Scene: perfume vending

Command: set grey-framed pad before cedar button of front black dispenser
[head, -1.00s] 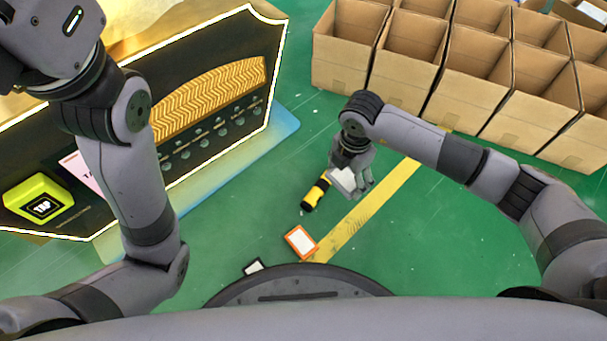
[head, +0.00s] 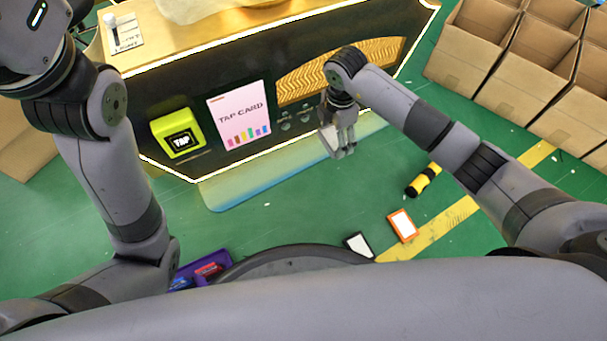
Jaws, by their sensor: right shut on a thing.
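The black dispenser (head: 190,88) with a gold top and lit edges stands across the upper middle in the head view. Its row of round buttons (head: 285,126) sits below a gold zigzag panel. The button labels are too small to read, and my right arm hides part of the row. My right gripper (head: 340,150) is shut on a light-faced pad with a grey frame (head: 329,139), held in front of the dispenser near the buttons, apart from the floor. My left arm comes in at the left, but its gripper is outside the view.
A yellow-green TAP reader (head: 178,133) and a pink TAP CARD sign (head: 238,115) are on the dispenser's front. An orange-framed pad (head: 403,226), a black-framed pad (head: 358,245) and a yellow-black cylinder (head: 423,180) lie on the green floor. Cardboard boxes (head: 500,55) stand upper right. A purple tray (head: 215,260) shows low.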

